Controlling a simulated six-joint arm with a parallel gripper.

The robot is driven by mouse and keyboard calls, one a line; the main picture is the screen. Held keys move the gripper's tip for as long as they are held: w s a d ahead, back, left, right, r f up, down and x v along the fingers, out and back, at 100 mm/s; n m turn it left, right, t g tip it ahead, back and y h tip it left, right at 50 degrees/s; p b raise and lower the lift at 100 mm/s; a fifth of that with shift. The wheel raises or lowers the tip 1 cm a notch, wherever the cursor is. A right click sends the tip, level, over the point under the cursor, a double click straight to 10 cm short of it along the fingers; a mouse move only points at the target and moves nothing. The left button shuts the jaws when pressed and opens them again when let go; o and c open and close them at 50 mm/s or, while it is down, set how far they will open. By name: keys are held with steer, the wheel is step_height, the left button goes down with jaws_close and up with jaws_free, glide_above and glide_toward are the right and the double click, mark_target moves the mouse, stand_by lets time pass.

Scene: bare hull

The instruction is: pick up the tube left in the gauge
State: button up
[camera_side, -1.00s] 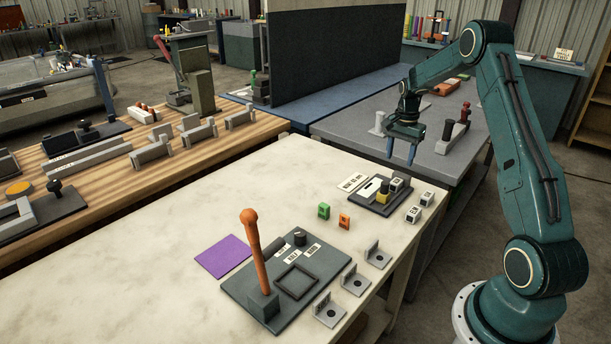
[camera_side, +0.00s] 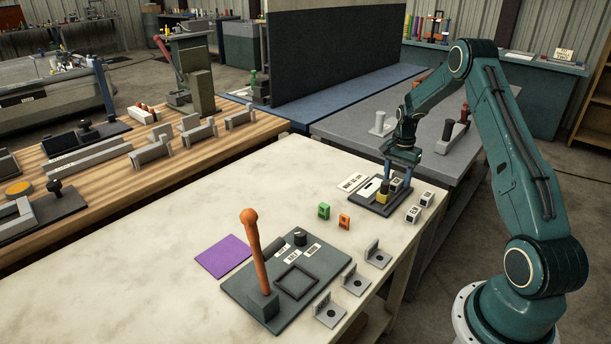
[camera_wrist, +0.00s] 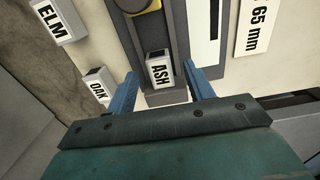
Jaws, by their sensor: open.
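The gauge (camera_side: 378,206) is a dark grey plate with a pale strip and a yellow part (camera_side: 383,195), near the stone bench's right edge. A small block-like piece (camera_side: 396,185) with a white label sits on it; in the wrist view this piece (camera_wrist: 160,72) reads ASH, and I take it as the tube. My gripper (camera_side: 400,175) is above the gauge with fingers pointing down. In the wrist view its blue fingers (camera_wrist: 160,84) stand apart, one on either side of the ASH piece, with visible gaps. Their exact height over it is unclear.
Similar pieces labelled ELM (camera_wrist: 58,20) and OAK (camera_wrist: 98,84) stand loose beside the gauge. A card reading 65 mm (camera_wrist: 252,25) lies on the other side. Green (camera_side: 324,211) and orange (camera_side: 345,221) pieces stand nearby. An orange lever (camera_side: 256,250) rises further left.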

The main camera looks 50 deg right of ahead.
mark_target(396, 181)
steer(key=shift+f, duration=0.8)
steer(key=c, duration=1.1)
steer(key=shift+r, duration=0.2)
step_height(396, 181, up, 20)
steer(key=shift+f, duration=0.1)
